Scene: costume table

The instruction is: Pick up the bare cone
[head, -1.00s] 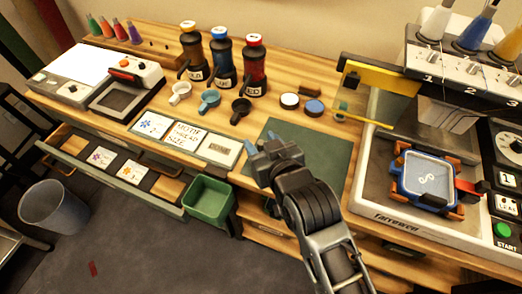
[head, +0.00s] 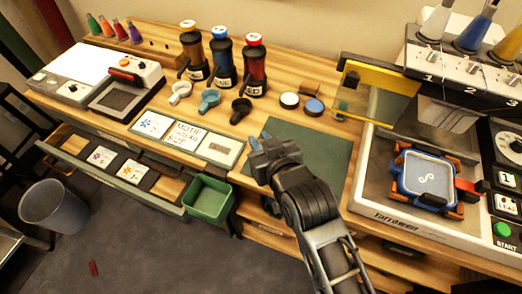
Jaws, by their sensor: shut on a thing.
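My gripper (head: 266,146) is over the left edge of the dark green mat (head: 312,150), near the front of the table. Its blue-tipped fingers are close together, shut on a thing. The jaws and wrist hide that thing, so I cannot tell its shape or colour. I cannot make out a bare cone elsewhere with certainty. Several small coloured cones, among them an orange one (head: 106,28), stand on the wooden rack at the back left.
Bottles, including a blue-labelled one (head: 222,62), stand behind cups and round pucks (head: 289,100). A framed card strip (head: 234,160) lies left of my gripper. A green bin (head: 208,198) hangs below. Most of the mat is clear.

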